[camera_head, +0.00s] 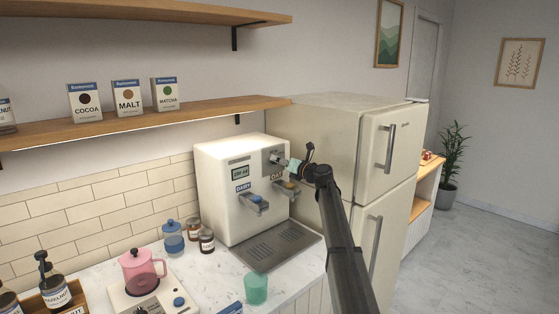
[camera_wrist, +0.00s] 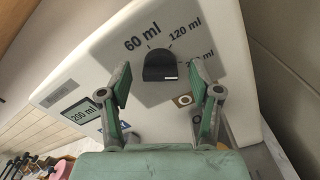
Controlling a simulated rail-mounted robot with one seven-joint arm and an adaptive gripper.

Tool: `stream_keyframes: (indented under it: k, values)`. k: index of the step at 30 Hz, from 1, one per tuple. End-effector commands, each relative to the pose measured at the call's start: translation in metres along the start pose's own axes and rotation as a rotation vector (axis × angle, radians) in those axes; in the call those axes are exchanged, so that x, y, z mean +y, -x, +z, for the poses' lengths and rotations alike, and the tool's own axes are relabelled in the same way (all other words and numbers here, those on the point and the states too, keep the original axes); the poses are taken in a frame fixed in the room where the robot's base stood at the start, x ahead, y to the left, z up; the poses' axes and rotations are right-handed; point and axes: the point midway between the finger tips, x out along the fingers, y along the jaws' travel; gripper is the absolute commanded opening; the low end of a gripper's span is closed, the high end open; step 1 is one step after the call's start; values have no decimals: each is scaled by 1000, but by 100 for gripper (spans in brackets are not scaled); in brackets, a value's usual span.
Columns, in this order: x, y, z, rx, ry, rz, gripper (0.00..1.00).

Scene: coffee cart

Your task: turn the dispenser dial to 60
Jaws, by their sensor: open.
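The dispenser (camera_head: 218,165) is a cream box on the counter, with a small display (camera_head: 240,174). In the wrist view the display (camera_wrist: 82,115) reads 200 ml. The dial (camera_wrist: 160,66) is a black knob with a small pale mark near its lower right edge. Labels for 60 ml and 120 ml sit around it, and a third label is partly hidden by a finger. My gripper (camera_wrist: 160,76) is open, with one green-padded finger on each side of the dial. I see gaps between the fingers and the knob. My gripper (camera_head: 287,163) is at the dispenser's upper right front in the head view.
Two spouts, dairy (camera_head: 254,202) and oat (camera_head: 287,187), stick out below the dial. A green cup (camera_head: 256,288) stands at the counter's front. A pink jug (camera_head: 140,270) and small jars are left. The fridge (camera_head: 340,135) stands close on the right.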

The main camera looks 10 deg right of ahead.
Motion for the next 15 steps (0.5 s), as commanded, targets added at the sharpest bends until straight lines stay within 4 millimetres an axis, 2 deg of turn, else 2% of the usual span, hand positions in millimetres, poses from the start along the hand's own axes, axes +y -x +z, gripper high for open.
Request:
stream_keyframes:
  k: [4,13,15]
  values:
    - [0,-8,0,0,0,0,63]
    - [0,-9,0,0,0,-1,63]
    - [0,-9,0,0,0,-1,39]
